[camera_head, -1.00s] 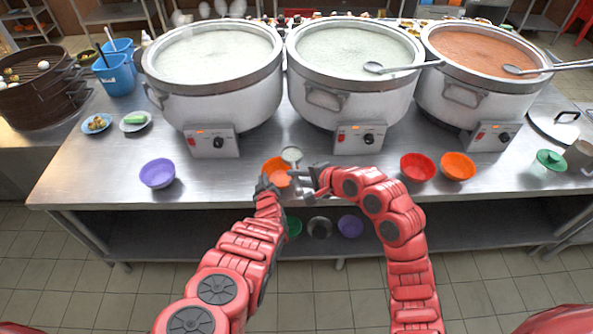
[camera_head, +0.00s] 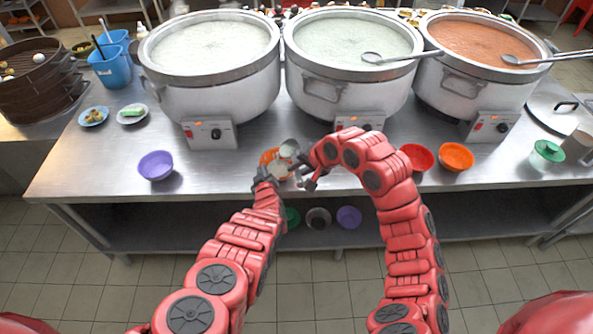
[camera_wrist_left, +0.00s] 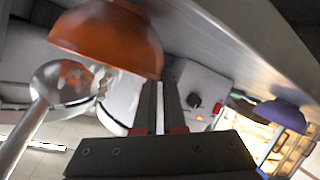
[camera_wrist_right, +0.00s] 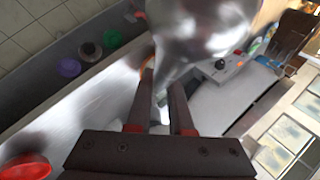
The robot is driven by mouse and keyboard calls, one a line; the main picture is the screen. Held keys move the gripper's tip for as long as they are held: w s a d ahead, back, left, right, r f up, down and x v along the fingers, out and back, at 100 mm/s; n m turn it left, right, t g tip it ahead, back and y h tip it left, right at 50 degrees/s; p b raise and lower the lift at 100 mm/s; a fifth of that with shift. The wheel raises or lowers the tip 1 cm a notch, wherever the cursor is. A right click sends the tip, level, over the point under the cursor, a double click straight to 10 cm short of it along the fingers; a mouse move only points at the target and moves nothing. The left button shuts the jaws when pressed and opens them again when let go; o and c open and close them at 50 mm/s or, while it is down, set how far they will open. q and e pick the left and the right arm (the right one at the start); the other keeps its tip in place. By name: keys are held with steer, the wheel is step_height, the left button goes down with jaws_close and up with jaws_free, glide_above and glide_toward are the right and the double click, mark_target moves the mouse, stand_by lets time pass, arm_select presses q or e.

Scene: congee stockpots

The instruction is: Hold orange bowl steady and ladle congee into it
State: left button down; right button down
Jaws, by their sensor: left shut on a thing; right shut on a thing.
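The orange bowl (camera_head: 267,157) is near the table's front edge, below the left and middle pots. My left gripper (camera_head: 266,178) is shut on its rim; the bowl (camera_wrist_left: 105,38) fills the top of the left wrist view. My right gripper (camera_head: 309,177) is shut on the metal ladle (camera_head: 289,148). The ladle's head is tilted at the orange bowl's right side, overlapping it in the head view. Whitish congee shows on the ladle head (camera_wrist_left: 62,82) in the left wrist view. The ladle (camera_wrist_right: 195,35) looms large and blurred in the right wrist view. The bowl's inside is mostly hidden.
Pots of white congee, left (camera_head: 205,50) and middle (camera_head: 350,45), and a reddish pot (camera_head: 480,45) stand behind. A purple bowl (camera_head: 156,166) is left; red (camera_head: 417,157) and orange (camera_head: 456,157) bowls are right. A second ladle (camera_head: 400,57) lies across the middle pot.

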steer(key=shift+w+a+r+n+h, duration=0.15)
steer(key=shift+w+r+n+h, duration=0.1)
steer(key=shift+n+h, duration=0.5)
steer(key=n, duration=0.1)
steer(key=n+h, duration=0.1)
steer(key=n+g+h, duration=0.1)
steer(key=shift+w+a+r, duration=0.1)
steer(key=shift+w+a, duration=0.15)
steer(key=shift+a, duration=0.05)
steer(key=shift+w+a+r+n+t+h, duration=0.1)
steer(key=shift+a+n+h, duration=0.1)
steer(key=shift+n+h, duration=0.75)
steer(key=shift+w+a+r+n+t+h, duration=0.1)
steer(key=shift+a+n+h, duration=0.15)
steer(key=shift+n+h, duration=0.65)
steer(key=shift+w+a+r+n+t+h, duration=0.1)
steer(key=shift+a+n+h, duration=0.1)
steer(key=shift+n+h, duration=0.7)
steer(key=shift+d+y, duration=0.15)
steer(key=shift+y, duration=0.25)
